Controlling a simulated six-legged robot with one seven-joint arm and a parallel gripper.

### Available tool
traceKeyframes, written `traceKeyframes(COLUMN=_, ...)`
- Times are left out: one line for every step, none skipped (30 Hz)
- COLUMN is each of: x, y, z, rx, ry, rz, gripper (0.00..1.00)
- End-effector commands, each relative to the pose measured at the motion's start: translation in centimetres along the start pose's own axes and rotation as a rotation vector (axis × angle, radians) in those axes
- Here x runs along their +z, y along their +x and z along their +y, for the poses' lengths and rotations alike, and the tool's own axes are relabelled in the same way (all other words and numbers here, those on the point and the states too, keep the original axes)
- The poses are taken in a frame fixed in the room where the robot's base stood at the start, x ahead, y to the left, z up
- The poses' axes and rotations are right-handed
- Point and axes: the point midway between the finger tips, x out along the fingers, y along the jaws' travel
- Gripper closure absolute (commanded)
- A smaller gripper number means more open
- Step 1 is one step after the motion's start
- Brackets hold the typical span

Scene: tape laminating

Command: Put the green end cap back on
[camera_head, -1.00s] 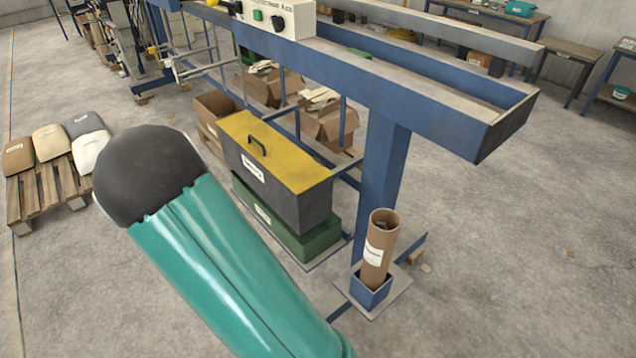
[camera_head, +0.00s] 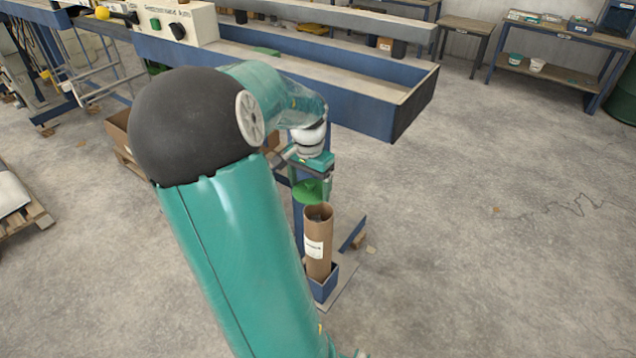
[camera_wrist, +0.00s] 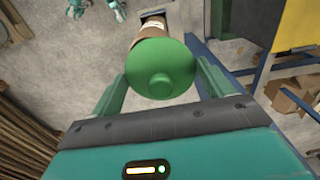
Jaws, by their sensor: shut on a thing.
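The green end cap (camera_head: 309,192) is a round disc with a small knob, seen face-on in the wrist view (camera_wrist: 160,72). My gripper (camera_head: 322,182) is shut on it, with a finger on either side of the cap in the wrist view (camera_wrist: 162,82). A brown cardboard tube (camera_head: 318,240) with a white label stands upright in a blue square holder (camera_head: 324,284). Its top is open in the head view, with something dark inside. The cap is just above and slightly left of the tube mouth there. In the wrist view the cap hides most of the tube (camera_wrist: 153,28).
The blue bench frame (camera_head: 385,105) with a long trough runs behind the tube. A control box (camera_head: 178,22) sits on it at the left. A pallet (camera_head: 28,218) lies at the far left.

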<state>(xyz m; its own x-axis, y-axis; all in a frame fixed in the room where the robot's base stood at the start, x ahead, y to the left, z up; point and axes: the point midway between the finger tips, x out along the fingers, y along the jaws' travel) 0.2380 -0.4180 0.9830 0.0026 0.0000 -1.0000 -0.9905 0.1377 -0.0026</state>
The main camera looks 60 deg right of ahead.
Motion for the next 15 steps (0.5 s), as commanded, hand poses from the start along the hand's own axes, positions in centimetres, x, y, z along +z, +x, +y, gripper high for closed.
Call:
traceKeyframes(x=-0.4, y=-0.2, z=1.0, rx=-0.001, ry=0.033, rz=0.0, gripper=0.42)
traceKeyframes(x=-0.6, y=-0.3, z=1.4, rx=0.0, ry=0.05, rz=0.0, gripper=0.42)
traceKeyframes(x=-0.8, y=-0.3, z=1.8, rx=0.0, ry=0.064, rz=-0.001, gripper=0.42)
traceKeyframes(x=-0.9, y=-0.3, z=1.9, rx=0.0, ry=0.071, rz=-0.001, gripper=0.42)
traceKeyframes(x=-1.0, y=-0.3, z=2.0, rx=0.0, ry=0.074, rz=-0.001, gripper=0.42)
traceKeyframes(x=-1.0, y=-0.2, z=2.1, rx=0.001, ry=0.077, rz=-0.001, gripper=0.42)
traceKeyframes(x=-1.0, y=-0.1, z=2.1, rx=0.001, ry=0.077, rz=-0.001, gripper=0.42)
traceKeyframes(x=-1.0, y=0.1, z=2.1, rx=0.002, ry=0.076, rz=-0.001, gripper=0.42)
traceKeyframes(x=-1.0, y=0.3, z=2.1, rx=0.002, ry=0.075, rz=0.0, gripper=0.42)
traceKeyframes(x=-1.0, y=0.5, z=2.1, rx=0.002, ry=0.075, rz=0.0, gripper=0.42)
traceKeyframes(x=-1.0, y=0.8, z=2.1, rx=0.002, ry=0.074, rz=0.0, gripper=0.42)
traceKeyframes(x=-1.0, y=1.1, z=2.0, rx=0.001, ry=0.074, rz=0.0, gripper=0.42)
traceKeyframes(x=-1.0, y=1.3, z=2.1, rx=0.002, ry=0.074, rz=0.0, gripper=0.42)
traceKeyframes(x=-1.0, y=1.6, z=2.1, rx=0.002, ry=0.075, rz=0.0, gripper=0.42)
traceKeyframes(x=-1.0, y=2.0, z=2.1, rx=0.003, ry=0.075, rz=0.001, gripper=0.42)
